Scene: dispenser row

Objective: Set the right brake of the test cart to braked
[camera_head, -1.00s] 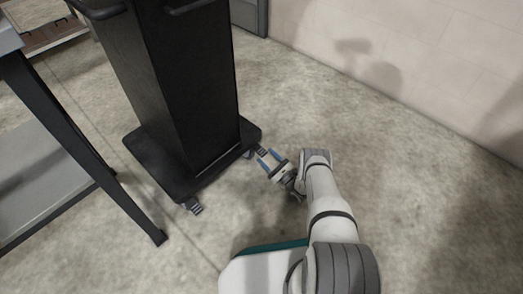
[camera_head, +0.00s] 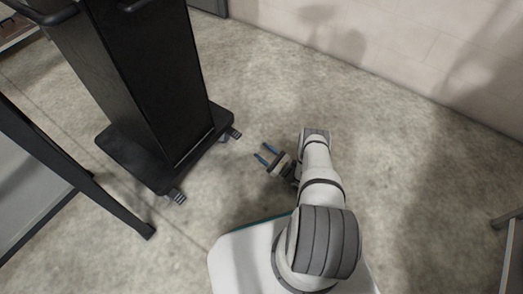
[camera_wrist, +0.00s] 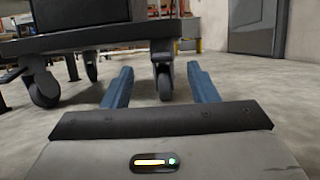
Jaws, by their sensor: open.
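The black test cart (camera_head: 150,90) stands at the left of the head view. Its right brake pedal (camera_head: 234,134) is a small grey tab sticking out at the base's right corner. The left brake pedal (camera_head: 176,196) sticks out at the near corner. My gripper (camera_head: 262,152) is open and empty, low over the floor, a short gap to the right of the right pedal. In the wrist view, the right caster (camera_wrist: 164,82) appears between the blue fingers, beyond their tips. The left caster (camera_wrist: 42,86) is at the left. I cannot tell either pedal's setting.
A dark-legged table (camera_head: 80,175) stands at the left, close to the cart. A pale wall (camera_head: 400,50) runs behind. A grey object (camera_head: 510,235) is at the right edge. The floor (camera_head: 420,170) around my gripper is clear.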

